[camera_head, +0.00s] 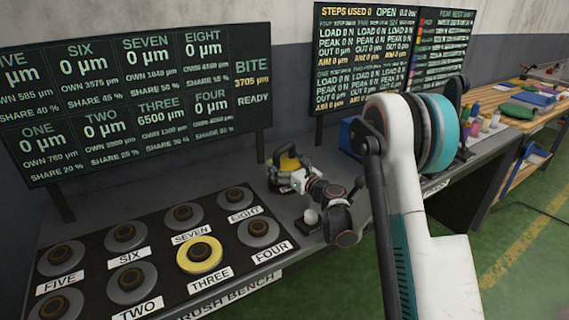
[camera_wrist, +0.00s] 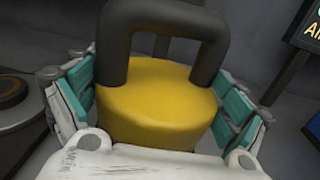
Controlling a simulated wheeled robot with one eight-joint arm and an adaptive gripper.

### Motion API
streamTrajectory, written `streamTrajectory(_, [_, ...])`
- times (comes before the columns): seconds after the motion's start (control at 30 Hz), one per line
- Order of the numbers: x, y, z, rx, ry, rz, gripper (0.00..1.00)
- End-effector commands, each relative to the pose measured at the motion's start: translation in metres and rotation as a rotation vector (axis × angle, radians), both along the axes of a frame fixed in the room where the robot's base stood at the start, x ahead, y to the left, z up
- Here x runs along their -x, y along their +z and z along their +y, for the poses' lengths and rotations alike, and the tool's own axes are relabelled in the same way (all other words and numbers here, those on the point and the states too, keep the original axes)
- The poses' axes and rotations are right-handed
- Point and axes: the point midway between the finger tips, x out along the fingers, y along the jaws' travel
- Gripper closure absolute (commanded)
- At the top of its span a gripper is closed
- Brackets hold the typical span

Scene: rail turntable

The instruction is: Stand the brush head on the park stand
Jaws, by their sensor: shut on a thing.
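The brush head, a yellow drum with a black arched handle, is at the back of the bench in the head view (camera_head: 289,162). It fills the middle of the wrist view (camera_wrist: 158,112), handle uppermost. My gripper (camera_head: 290,180) is shut on it; in the wrist view its teal-padded fingers (camera_wrist: 155,100) lie along both sides of the yellow body. The brush head looks roughly upright. Its underside is hidden, so I cannot tell whether it touches the bench or a stand. I cannot make out the park stand separately; it may be hidden behind my gripper and arm.
A black mat with several round grey pads, such as pad EIGHT (camera_head: 235,198), lies left of my gripper. Pad THREE (camera_head: 199,254) is yellow. A small white knob (camera_head: 310,216) stands close to my wrist. A large display (camera_head: 135,95) rises behind; a blue bin (camera_head: 351,135) is right.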

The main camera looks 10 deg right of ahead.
Motion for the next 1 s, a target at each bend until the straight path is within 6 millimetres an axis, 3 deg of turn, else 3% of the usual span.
streamTrajectory(0.07, [0.000,-0.001,0.000,-0.001,0.000,-0.001,0.73])
streamTrajectory(0.1, [0.000,-0.002,0.000,0.000,0.000,0.000,0.02])
streamTrajectory(0.63, [0.004,0.001,-0.002,0.000,-0.001,0.000,0.00])
streamTrajectory(1.0, [0.068,0.003,-0.029,0.000,-0.002,0.000,0.00])
